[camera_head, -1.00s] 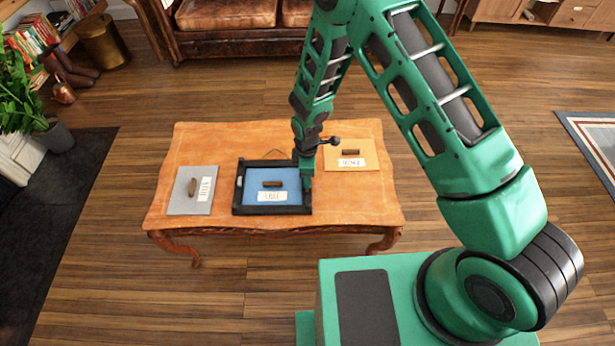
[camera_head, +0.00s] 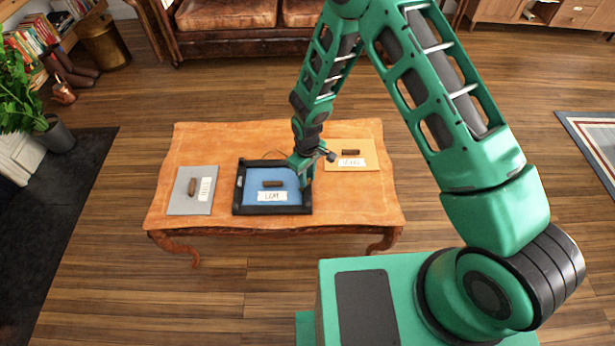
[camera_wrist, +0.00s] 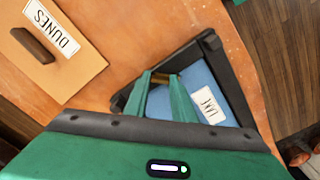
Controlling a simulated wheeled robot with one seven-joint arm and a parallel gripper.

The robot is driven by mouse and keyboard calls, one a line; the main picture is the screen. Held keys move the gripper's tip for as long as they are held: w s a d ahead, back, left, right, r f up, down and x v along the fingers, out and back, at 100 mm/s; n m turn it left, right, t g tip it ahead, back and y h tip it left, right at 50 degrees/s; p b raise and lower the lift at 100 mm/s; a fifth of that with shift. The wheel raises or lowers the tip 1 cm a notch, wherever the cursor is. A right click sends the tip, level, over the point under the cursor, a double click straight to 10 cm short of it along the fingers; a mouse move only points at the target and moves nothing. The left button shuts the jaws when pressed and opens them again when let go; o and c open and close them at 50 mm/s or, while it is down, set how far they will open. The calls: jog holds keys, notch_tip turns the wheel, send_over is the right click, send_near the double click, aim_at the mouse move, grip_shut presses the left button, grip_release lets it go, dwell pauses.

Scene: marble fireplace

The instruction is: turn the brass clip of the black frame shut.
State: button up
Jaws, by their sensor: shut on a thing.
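The black frame (camera_head: 238,190) lies on the wooden table around a blue panel (camera_head: 290,175) labelled LAKE, with a brown handle. My gripper (camera_head: 304,187) reaches down at the frame's right side. The frame also shows in the wrist view (camera_wrist: 212,48). There my gripper (camera_wrist: 160,78) has its two green fingers shut on the small brass clip (camera_wrist: 161,77), at the frame bar facing the orange panel. The fingers hide part of the clip and panel. I cannot tell how far the clip is turned.
An orange panel (camera_head: 366,164) labelled DUNES lies right of the frame, and a grey panel (camera_head: 180,203) with a brown handle lies left. Bare table (camera_head: 230,140) shows between and behind them.

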jog(key=m, duration=0.4)
jog(key=shift+m, duration=2.6)
jog(key=o, duration=1.1)
jog(key=shift+c, duration=0.2)
jog(key=shift+r, duration=0.1)
notch_tip(320, 180, up, 10)
jog(key=shift+r, duration=0.25)
